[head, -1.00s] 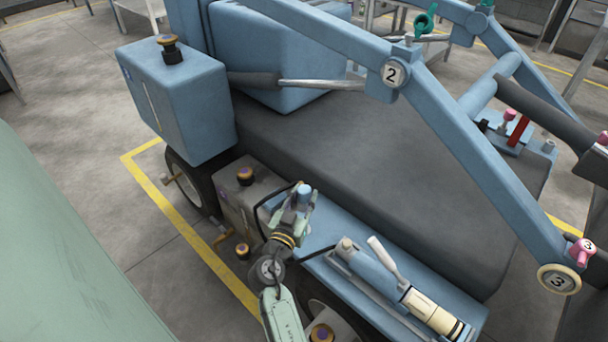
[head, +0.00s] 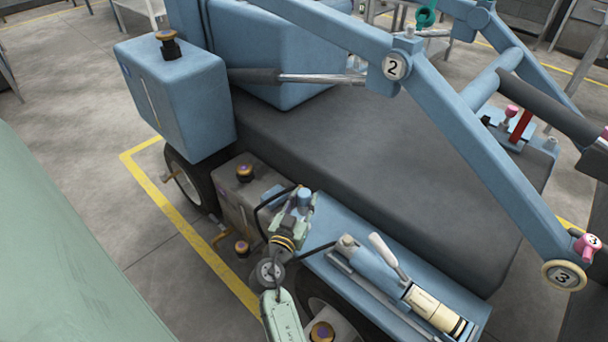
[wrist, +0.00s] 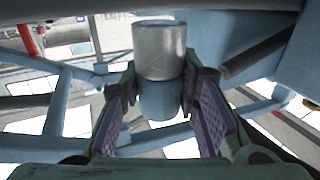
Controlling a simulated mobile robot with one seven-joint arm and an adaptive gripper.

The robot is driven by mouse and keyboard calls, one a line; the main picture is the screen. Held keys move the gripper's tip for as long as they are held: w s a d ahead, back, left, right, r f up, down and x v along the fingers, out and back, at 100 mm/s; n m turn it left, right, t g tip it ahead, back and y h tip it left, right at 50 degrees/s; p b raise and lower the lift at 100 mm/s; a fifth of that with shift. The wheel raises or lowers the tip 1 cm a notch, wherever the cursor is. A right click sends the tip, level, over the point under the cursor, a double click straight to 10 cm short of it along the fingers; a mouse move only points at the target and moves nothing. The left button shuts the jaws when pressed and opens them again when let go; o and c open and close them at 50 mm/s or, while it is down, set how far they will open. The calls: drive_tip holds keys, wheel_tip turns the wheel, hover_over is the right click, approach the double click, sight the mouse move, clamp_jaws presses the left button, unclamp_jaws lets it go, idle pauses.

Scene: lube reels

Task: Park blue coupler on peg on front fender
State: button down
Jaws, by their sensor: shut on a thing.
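My gripper (head: 300,207) is shut on the blue coupler (head: 304,193) above the blue front fender (head: 345,238). In the wrist view the blue coupler (wrist: 159,98) sits between the two ridged pads of my gripper (wrist: 160,115). A grey cylindrical part (wrist: 159,50) shows at the coupler's far end. A dark hose (head: 268,200) loops beside the coupler in the head view. I cannot make out the peg, and whether the coupler touches it is hidden by my gripper.
A grease pump with a pale handle (head: 388,256) lies on the fender to the right. A grey box with a purple-topped cap (head: 245,173) stands to the left. The blue lift arm numbered 2 and 3 (head: 470,160) crosses above the dark body.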

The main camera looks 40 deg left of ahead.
sight(304, 215)
drive_tip(key=shift+f+b, duration=0.9)
drive_tip(key=shift+f, duration=0.7)
wheel_tip(304, 215, down, 3)
drive_tip(key=b, duration=0.4)
drive_tip(key=shift+f+b, duration=0.15)
drive_tip(key=shift+b, duration=0.15)
drive_tip(key=c, duration=1.2)
unclamp_jaws()
drive_tip(key=shift+o, duration=0.2)
drive_tip(key=shift+s, duration=0.1)
drive_tip(key=v, duration=1.2)
